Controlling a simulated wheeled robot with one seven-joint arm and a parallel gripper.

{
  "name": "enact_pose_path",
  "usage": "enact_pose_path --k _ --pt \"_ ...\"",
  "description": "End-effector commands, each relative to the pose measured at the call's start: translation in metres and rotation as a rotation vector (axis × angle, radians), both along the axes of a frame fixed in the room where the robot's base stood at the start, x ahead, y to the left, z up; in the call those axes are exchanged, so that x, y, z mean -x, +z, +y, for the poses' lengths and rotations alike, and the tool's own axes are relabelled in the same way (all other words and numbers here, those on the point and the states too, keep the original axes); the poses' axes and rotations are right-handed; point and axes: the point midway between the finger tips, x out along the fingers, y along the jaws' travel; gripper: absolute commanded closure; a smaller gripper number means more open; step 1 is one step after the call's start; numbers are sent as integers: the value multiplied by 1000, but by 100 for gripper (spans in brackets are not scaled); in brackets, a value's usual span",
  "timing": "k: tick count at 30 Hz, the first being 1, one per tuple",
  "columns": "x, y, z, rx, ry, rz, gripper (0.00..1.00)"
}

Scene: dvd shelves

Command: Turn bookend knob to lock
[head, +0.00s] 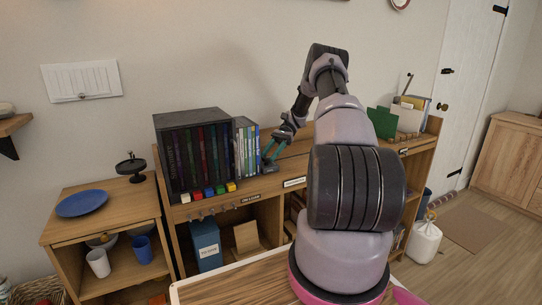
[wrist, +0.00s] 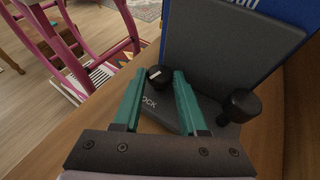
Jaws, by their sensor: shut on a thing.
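In the wrist view a grey bookend (wrist: 225,55) has an upright plate and a flat base. A small black knob (wrist: 157,74) with a white pointer line sits on the base, beside lettering that reads "OCK", its start covered by a finger. My gripper (wrist: 161,80) has its teal fingers on either side of the knob, shut on it. A second black, round-topped post (wrist: 239,105) stands to the right of the fingers. In the head view my gripper (head: 268,155) is low over the shelf top, just right of the row of cases; the knob is too small to make out there.
A dark box of DVD cases (head: 197,152) and lighter cases (head: 247,150) stand left of my gripper on the wooden shelf (head: 290,165). Colored blocks (head: 209,191) line the shelf's front. A green folder and white organizer (head: 405,120) stand at the right end.

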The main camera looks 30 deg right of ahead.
Motion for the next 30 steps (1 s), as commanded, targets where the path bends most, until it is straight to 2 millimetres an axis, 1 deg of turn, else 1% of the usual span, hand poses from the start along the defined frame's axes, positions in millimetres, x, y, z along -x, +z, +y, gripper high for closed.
enact_pose_path --k 4,10,26,27,28,29,30 --pt "-2 0 2 -3 72 0 100" --pt "-3 1 3 -3 129 -1 100" --pt "-3 1 3 -3 148 0 100" --pt "-3 1 3 -3 148 0 43" --pt "-3 1 3 -3 148 0 32" --pt "-3 1 3 -3 148 0 29" --pt "-3 1 3 -3 148 0 29"
